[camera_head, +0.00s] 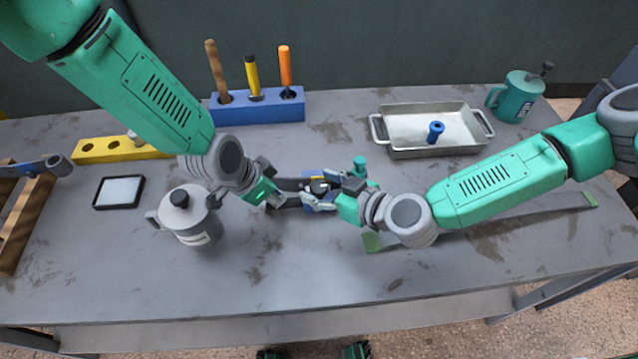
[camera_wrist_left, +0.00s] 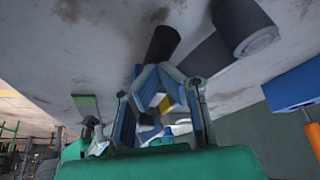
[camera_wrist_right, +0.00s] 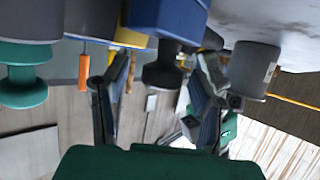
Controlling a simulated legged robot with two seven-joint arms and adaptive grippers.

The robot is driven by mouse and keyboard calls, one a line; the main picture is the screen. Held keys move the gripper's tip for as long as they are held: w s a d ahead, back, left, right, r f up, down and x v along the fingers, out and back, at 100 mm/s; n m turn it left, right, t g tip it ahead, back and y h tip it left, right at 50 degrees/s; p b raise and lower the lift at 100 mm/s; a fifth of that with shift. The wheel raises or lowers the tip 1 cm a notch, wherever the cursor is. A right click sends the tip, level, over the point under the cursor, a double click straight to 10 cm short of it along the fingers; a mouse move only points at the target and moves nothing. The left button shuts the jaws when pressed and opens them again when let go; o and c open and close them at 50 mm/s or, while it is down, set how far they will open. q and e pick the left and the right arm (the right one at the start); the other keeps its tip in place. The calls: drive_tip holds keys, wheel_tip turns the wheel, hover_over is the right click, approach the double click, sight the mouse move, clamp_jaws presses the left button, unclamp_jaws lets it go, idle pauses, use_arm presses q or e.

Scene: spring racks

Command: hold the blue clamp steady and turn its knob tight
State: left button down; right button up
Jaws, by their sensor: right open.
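The blue clamp (camera_head: 311,206) lies near the table's middle, largely hidden between my two grippers in the head view. In the right wrist view its blue block (camera_wrist_right: 170,17) carries a dark knob (camera_wrist_right: 165,66). My right gripper (camera_wrist_right: 160,85) is open, with its fingers on either side of the knob and a gap to each. My left gripper (camera_head: 275,190) reaches the clamp from the left. In the left wrist view its fingers (camera_wrist_left: 158,88) lean inward close to blue and yellow parts; whether they grip anything is unclear. A black cylinder (camera_wrist_left: 163,43) shows beyond them.
A turquoise knob (camera_head: 360,162) stands just behind my right gripper. A grey pot (camera_head: 192,225) stands left of the clamp. A metal tray (camera_head: 400,150) with a blue piece (camera_head: 435,131) is at the back right. A blue tool block (camera_head: 270,112) stands behind. The front table strip is clear.

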drive_tip(key=shift+w+a, duration=0.1)
drive_tip(key=shift+w, duration=0.05)
drive_tip(key=shift+c, duration=0.4)
clamp_jaws()
